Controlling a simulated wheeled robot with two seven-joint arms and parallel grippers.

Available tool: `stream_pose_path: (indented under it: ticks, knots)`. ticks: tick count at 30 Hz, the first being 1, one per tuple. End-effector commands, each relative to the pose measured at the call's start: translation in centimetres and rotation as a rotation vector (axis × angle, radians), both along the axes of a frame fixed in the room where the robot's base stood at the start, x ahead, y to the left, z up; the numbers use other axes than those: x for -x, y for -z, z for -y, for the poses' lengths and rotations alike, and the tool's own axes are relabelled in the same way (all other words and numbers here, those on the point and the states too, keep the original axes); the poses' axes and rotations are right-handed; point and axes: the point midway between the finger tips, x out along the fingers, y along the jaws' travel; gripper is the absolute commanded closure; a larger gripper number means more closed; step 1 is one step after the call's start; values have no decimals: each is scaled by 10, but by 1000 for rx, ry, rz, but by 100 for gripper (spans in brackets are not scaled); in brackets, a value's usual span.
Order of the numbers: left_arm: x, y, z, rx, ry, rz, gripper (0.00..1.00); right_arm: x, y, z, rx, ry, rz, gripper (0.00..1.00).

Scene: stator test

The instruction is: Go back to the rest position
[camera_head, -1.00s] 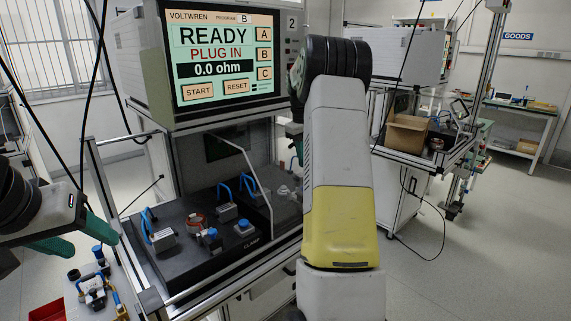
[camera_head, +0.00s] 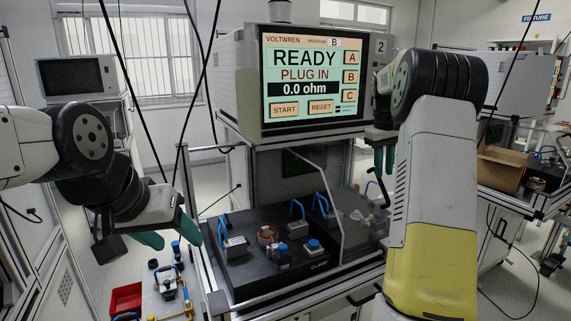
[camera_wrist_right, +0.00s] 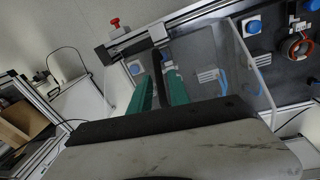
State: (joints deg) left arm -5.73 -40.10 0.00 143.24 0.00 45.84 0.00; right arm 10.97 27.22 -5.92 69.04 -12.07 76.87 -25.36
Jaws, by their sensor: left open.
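My left gripper (camera_head: 170,236) is open and empty at the left in the head view. It hangs above the floor and parts area, left of the test bench. My right gripper (camera_head: 384,160) is partly hidden behind my right arm, at the right of the bench below the tester. In the right wrist view its two green fingers (camera_wrist_right: 158,92) stand apart, with a dark bar (camera_wrist_right: 159,62) showing between them. I cannot tell whether they grip it.
The tester screen (camera_head: 315,82) reads READY, PLUG IN, 0.0 ohm. The black bench plate (camera_head: 285,274) holds a copper-wound ring (camera_head: 267,235), blue-topped parts and a clear shield (camera_head: 343,225). A red bin (camera_head: 126,298) is lower left; a cardboard box (camera_head: 500,168) is right.

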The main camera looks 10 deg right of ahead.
Motion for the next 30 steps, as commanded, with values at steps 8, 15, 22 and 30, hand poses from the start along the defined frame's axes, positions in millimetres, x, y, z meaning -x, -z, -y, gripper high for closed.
stream_pose_path:
  ticks: [8, 15, 22, 30]
  knots:
    - [0, 0, 0, 0, 0, 0, 44, 75, -58, -82, -87, 17, 170, 78]
    - [0, 0, 0, 0, 0, 0, 44, 168, -71, -155, -189, 42, 316, 78]
    - [0, 0, 0, 0, 0, 0, 44, 257, -47, -209, -288, 70, 428, 78]
    - [0, 0, 0, 0, 0, 0, 44, 306, -16, -233, -348, 95, 485, 78]
